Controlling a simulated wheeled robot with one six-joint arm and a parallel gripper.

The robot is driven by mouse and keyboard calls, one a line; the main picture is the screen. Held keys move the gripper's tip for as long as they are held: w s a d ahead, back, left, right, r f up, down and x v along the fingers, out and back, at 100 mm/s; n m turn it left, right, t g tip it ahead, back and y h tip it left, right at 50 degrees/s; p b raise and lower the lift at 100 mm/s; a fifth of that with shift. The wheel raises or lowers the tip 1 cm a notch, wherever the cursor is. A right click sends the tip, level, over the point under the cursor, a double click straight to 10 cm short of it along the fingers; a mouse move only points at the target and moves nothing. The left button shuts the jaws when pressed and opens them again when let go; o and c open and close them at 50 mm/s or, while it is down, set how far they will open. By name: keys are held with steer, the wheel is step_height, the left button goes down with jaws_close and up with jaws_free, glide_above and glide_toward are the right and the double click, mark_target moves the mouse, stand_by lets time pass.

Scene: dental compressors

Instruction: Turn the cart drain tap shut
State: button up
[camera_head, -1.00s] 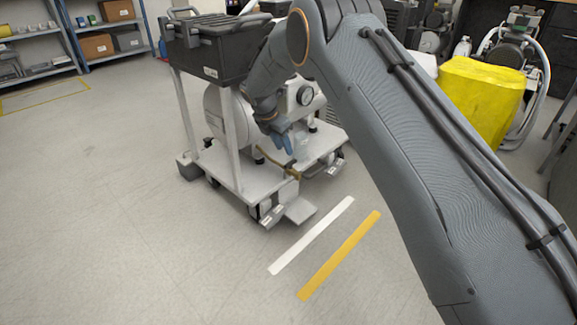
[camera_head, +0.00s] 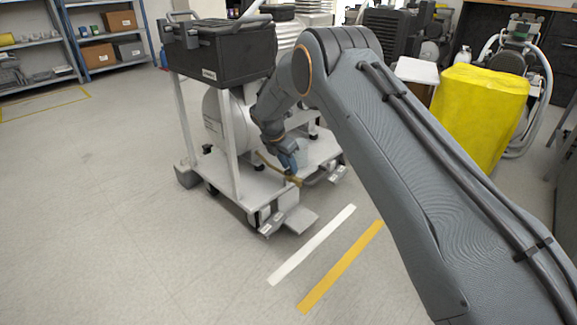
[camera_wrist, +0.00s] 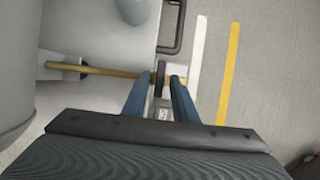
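The cart (camera_head: 232,180) has a pale lower deck and white posts. A brass drain pipe (camera_wrist: 105,71) runs level across the wrist view and sticks out past the deck's edge; it also shows in the head view (camera_head: 268,163). The tap's dark lever (camera_wrist: 160,76) stands across the pipe near its outer end. My gripper (camera_wrist: 161,82) has blue fingers, one on each side of the lever, with gaps showing between. The gripper is open around the tap. In the head view my gripper (camera_head: 291,165) is low at the cart's front, and the tap is mostly hidden.
A black bin (camera_head: 220,58) sits on top of the cart. A white tank (camera_head: 214,118) stands on its deck. White (camera_head: 312,245) and yellow (camera_head: 340,267) floor stripes lie in front. A yellow-covered box (camera_head: 482,112) stands right. Floor at left is clear.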

jaws_close()
steer(key=shift+m, duration=0.4)
steer(key=m, duration=0.1)
steer(key=m+h+b, duration=0.1)
steer(key=shift+w+a+f+m+g, duration=0.15)
steer(key=shift+w+a+m+g, duration=0.05)
steer(key=shift+m+g, duration=0.2)
steer(key=m+b, duration=0.1)
steer(key=b, duration=0.1)
steer(key=m+g+b, duration=0.1)
steer(key=m+b, duration=0.1)
steer(key=m+g+b, duration=0.1)
steer(key=m+b, duration=0.1)
steer(key=shift+w+f+h, duration=0.15)
steer(key=shift+w+h, duration=0.1)
steer(key=shift+h, duration=0.15)
steer(key=m+g+b, duration=0.1)
steer(key=m+b, duration=0.2)
steer(key=shift+r, duration=0.2)
steer(key=shift+r+m+b, duration=0.1)
steer(key=shift+m+b, duration=0.2)
steer(key=shift+b, duration=0.05)
steer(key=shift+o, duration=1.1)
jaws_free()
